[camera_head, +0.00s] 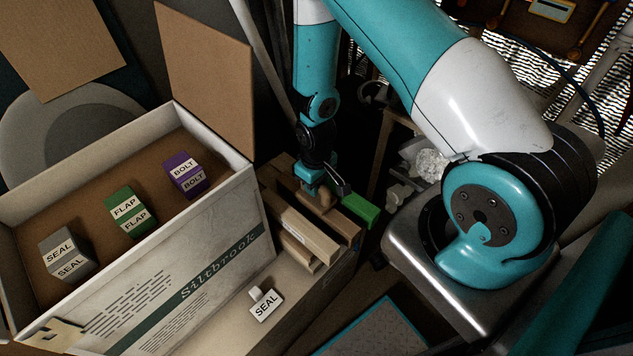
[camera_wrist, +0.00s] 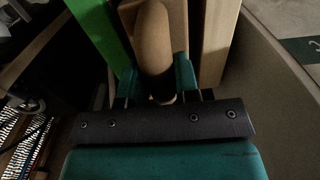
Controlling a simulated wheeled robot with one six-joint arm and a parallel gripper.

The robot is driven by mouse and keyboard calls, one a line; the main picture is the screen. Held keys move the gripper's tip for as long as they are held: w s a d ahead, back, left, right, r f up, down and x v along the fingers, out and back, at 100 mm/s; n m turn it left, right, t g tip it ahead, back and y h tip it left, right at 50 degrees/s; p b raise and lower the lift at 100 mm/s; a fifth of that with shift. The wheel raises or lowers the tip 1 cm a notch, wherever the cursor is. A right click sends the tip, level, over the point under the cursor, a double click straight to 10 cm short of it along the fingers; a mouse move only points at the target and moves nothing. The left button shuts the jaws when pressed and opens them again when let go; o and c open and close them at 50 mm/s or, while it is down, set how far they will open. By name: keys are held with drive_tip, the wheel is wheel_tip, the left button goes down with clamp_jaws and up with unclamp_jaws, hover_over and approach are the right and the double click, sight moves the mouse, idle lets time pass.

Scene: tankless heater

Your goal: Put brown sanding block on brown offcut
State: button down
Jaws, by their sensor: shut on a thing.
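My gripper (camera_head: 316,188) is low over a stack of wooden offcuts beside the white box. In the wrist view its teal fingers (camera_wrist: 156,78) are shut on a brown, rounded block, which I take as the brown sanding block (camera_wrist: 153,42). In the head view the sanding block (camera_head: 322,201) shows only in part below the fingers. A brown offcut (camera_wrist: 179,18) lies under or just behind the block in the wrist view. I cannot tell whether the block touches it.
A green piece (camera_head: 360,210) lies right of my gripper, and pale offcuts (camera_head: 300,232) lie in front. The white box (camera_head: 210,262) with grey, green and purple blocks stands at left. A white SEAL block (camera_head: 265,303) lies in front of the offcuts.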

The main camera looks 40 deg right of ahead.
drive_tip(key=shift+f+b, duration=0.35)
drive_tip(key=shift+f, duration=0.1)
drive_tip(key=c, duration=0.8)
unclamp_jaws()
drive_tip(key=shift+r, duration=0.1)
wheel_tip(320, 180, up, 17)
drive_tip(key=shift+r, duration=0.1)
